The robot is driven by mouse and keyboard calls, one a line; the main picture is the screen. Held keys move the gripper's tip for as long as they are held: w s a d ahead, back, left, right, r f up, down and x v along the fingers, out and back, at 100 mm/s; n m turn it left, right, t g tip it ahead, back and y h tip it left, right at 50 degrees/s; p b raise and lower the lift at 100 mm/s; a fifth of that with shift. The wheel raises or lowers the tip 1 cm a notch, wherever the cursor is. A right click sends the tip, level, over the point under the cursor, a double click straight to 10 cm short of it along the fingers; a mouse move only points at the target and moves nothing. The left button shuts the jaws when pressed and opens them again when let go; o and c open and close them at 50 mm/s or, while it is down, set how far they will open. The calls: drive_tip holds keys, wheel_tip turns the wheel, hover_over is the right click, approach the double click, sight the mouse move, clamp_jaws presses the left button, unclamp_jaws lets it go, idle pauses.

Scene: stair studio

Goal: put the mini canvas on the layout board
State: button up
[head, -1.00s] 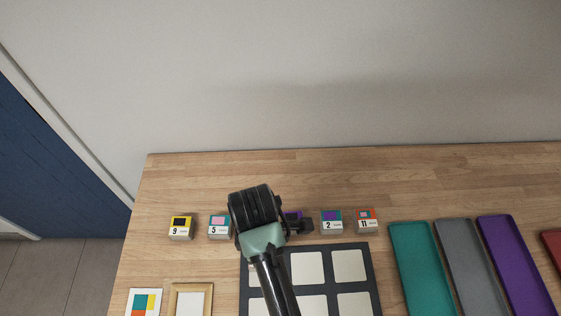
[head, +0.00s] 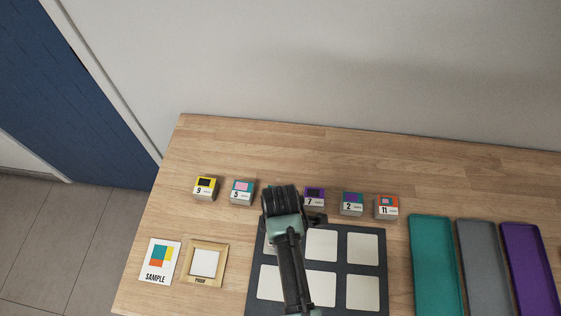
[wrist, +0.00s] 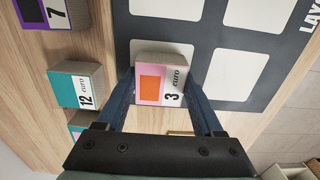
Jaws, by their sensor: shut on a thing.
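In the head view the layout board (head: 304,245), with pale square cells, lies below the row of blocks. My arm covers part of it and hides the held block. The visible cells look empty.
Small numbered blocks stand in a row behind the board, including 5 (head: 242,192), 7 (head: 314,197) and 12 (wrist: 78,88). A SAMPLE card (head: 158,262) and a wooden PROOF frame (head: 190,262) lie left. Teal (head: 435,265), grey (head: 476,265) and purple (head: 522,265) trays lie right.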

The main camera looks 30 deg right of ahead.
drive_tip(key=shift+f, duration=0.15)
drive_tip(key=o, duration=1.3)
drive_tip(key=shift+o, duration=0.2)
